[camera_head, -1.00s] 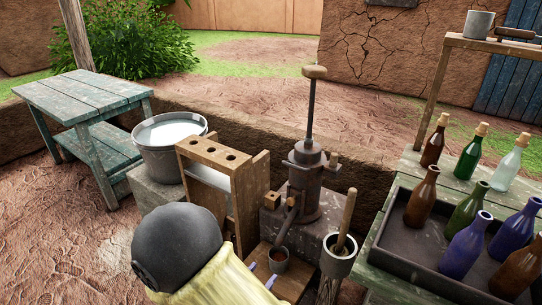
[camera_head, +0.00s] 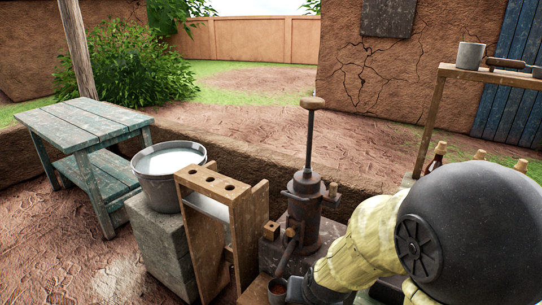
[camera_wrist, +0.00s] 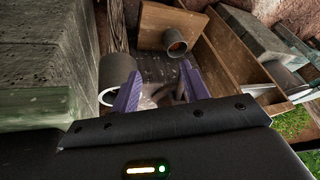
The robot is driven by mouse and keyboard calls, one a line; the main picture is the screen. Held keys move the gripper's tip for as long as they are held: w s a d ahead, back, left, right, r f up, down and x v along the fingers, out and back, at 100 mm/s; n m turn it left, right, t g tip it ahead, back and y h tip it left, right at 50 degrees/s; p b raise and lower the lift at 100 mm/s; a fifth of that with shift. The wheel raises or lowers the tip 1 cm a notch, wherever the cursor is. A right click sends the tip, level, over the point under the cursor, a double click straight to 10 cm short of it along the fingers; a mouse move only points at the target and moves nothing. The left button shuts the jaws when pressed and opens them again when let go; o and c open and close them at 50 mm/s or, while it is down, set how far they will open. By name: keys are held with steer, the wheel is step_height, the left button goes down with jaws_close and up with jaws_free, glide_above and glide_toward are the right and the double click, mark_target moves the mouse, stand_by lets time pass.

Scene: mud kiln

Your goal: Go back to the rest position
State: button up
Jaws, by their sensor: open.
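My gripper (camera_wrist: 160,90) shows in the wrist view with its two purple fingers spread apart and nothing visible held between them. A small brown cup (camera_wrist: 175,42) stands on a wooden board (camera_wrist: 152,27) beyond the fingertips, apart from them. The cup also shows at the bottom edge of the head view (camera_head: 277,291), below the spout of the dark metal pump (camera_head: 304,215). In the head view my arm reaches in from the lower right, and its round dark joint hides the bottle area. The fingers are hidden there.
A wooden rack with holes (camera_head: 215,183) stands left of the pump. A bucket of pale liquid (camera_head: 168,172) sits on a stone block (camera_head: 160,235). A green table (camera_head: 85,125) is at left. A shelf (camera_head: 495,73) with a mug (camera_head: 470,55) is at right. Bottle tops (camera_head: 436,157) show behind my arm.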

steer(key=s+d+r+n+g+h, duration=0.1)
steer(key=s+d+r+g, duration=0.1)
steer(key=s+d, duration=0.45)
step_height(320, 180, up, 25)
steer(key=p, duration=2.5)
steer(key=shift+d, duration=0.3)
steer(key=shift+f, duration=0.1)
